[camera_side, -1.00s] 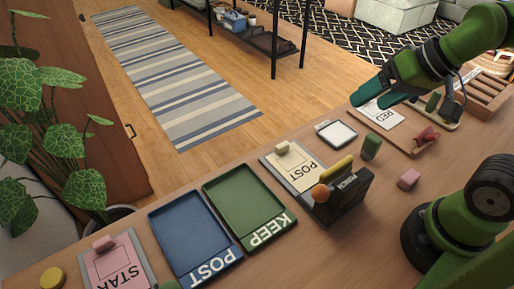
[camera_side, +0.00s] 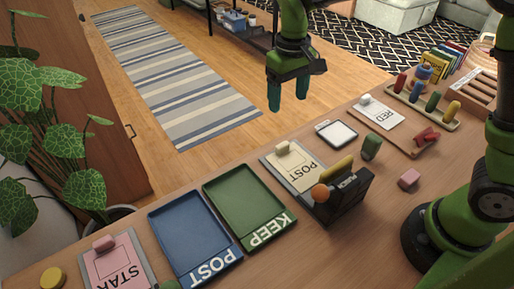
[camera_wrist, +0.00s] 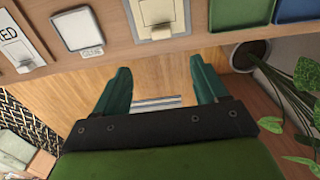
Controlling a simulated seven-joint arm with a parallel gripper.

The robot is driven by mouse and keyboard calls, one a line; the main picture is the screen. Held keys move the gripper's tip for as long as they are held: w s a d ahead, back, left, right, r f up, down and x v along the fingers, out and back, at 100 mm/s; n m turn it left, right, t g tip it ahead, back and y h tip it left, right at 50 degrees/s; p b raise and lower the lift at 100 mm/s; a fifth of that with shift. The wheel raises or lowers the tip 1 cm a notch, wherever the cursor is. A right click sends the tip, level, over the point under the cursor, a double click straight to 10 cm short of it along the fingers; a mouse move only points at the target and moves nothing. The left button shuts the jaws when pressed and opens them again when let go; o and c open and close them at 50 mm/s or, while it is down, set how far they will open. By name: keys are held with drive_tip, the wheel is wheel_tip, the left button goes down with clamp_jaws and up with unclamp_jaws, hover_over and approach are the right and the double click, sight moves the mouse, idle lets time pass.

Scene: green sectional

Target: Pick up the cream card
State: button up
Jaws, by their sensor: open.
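The cream card (camera_side: 303,177), printed POST, lies on a grey board on the table, with a small cream block (camera_side: 283,147) at its far edge. In the wrist view the card (camera_wrist: 157,10) is at the top, partly cut off, and the block (camera_wrist: 161,33) is just below it. My gripper (camera_side: 288,97) is open and empty, fingers pointing down, raised and apart from the card. In the wrist view bare floor shows between its fingers (camera_wrist: 160,68).
A green KEEP tray (camera_side: 238,195) and a blue POST tray (camera_side: 180,225) are left of the card. A dark holder (camera_side: 346,200) with yellow and orange pieces stands close on its right. A white-topped square (camera_side: 337,133), green block (camera_side: 371,147) and pink block (camera_side: 409,179) are nearby.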

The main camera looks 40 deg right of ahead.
approach(290, 159)
drive_tip(key=w, duration=0.1)
drive_tip(key=w+f, duration=0.1)
drive_tip(key=w, duration=0.1)
drive_tip(key=shift+w+d+f, duration=0.1)
drive_tip(key=shift+d+f, duration=0.05)
drive_tip(key=shift+w+f, duration=0.2)
drive_tip(key=shift+f, duration=1.15)
drive_tip(key=shift+w+f, duration=0.15)
drive_tip(key=shift+f, duration=1.2)
drive_tip(key=c, duration=1.1)
wheel_tip(290, 159, up, 9)
drive_tip(key=shift+f, duration=0.15)
drive_tip(key=shift+s+f, duration=0.65)
drive_tip(key=shift+f, duration=0.8)
drive_tip(key=shift+s+f, duration=0.6)
drive_tip(key=shift+f, duration=0.8)
drive_tip(key=shift+s+f, duration=0.65)
drive_tip(key=shift+f, duration=0.8)
